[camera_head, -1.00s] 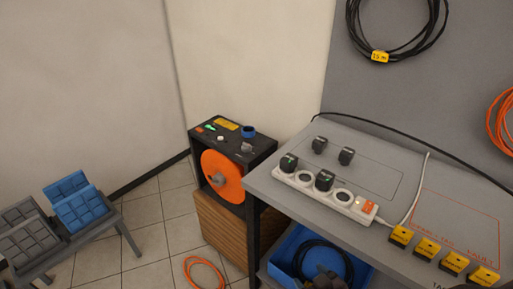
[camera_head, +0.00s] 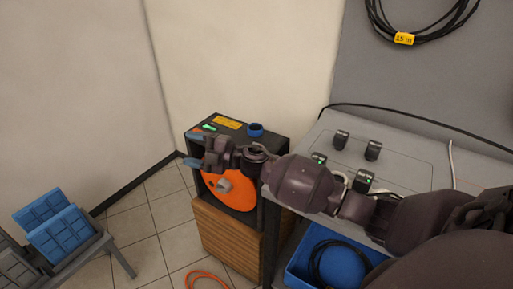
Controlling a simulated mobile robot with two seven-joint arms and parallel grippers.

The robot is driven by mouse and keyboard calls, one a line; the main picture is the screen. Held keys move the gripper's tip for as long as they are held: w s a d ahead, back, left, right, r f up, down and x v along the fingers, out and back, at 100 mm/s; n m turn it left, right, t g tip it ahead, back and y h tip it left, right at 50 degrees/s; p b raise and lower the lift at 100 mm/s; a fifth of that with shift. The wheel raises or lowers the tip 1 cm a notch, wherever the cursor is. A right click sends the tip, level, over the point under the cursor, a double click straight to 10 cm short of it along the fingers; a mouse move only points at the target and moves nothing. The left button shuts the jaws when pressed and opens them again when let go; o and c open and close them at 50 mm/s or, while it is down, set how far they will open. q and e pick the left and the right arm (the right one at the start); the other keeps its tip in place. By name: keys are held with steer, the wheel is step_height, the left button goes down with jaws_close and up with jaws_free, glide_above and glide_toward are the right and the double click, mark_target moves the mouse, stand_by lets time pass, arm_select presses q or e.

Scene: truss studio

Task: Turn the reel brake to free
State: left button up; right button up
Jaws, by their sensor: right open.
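The reel unit is a black box (camera_head: 272,148) on a wooden cabinet, with an orange reel disc (camera_head: 236,195) and grey hub on its front. Its top panel has a green-lit marker (camera_head: 209,127), a yellow label (camera_head: 228,122) and a blue round part (camera_head: 255,129). I cannot tell which part is the brake. My right arm reaches across the table from the right. My right gripper (camera_head: 192,149) is open, its blue-tipped fingers pointing left over the panel's front left edge. It hides the small front controls; contact is unclear. My left gripper is out of view.
The grey table (camera_head: 328,124) stands right of the reel, with black plugs (camera_head: 373,150) and a mostly hidden power strip under my arm. A blue bin (camera_head: 300,262) sits below. Floor between is clear except an orange cable (camera_head: 205,274).

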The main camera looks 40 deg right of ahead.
steer(key=w+r+n+g, duration=0.2)
steer(key=w+r+n, duration=0.1)
steer(key=w+n, duration=0.1)
steer(key=m+g+h+b, duration=0.3)
steer(key=m+g+h, duration=0.1)
steer(key=g+h, duration=0.85)
glide_toward(258, 144)
steer(key=shift+s+a+t+h, duration=0.35)
steer(key=shift+a+t+h, duration=0.2)
steer(key=shift+h, duration=0.1)
step_height(258, 144, down, 9)
steer(key=shift+b, duration=0.85)
steer(key=shift+f, duration=0.65)
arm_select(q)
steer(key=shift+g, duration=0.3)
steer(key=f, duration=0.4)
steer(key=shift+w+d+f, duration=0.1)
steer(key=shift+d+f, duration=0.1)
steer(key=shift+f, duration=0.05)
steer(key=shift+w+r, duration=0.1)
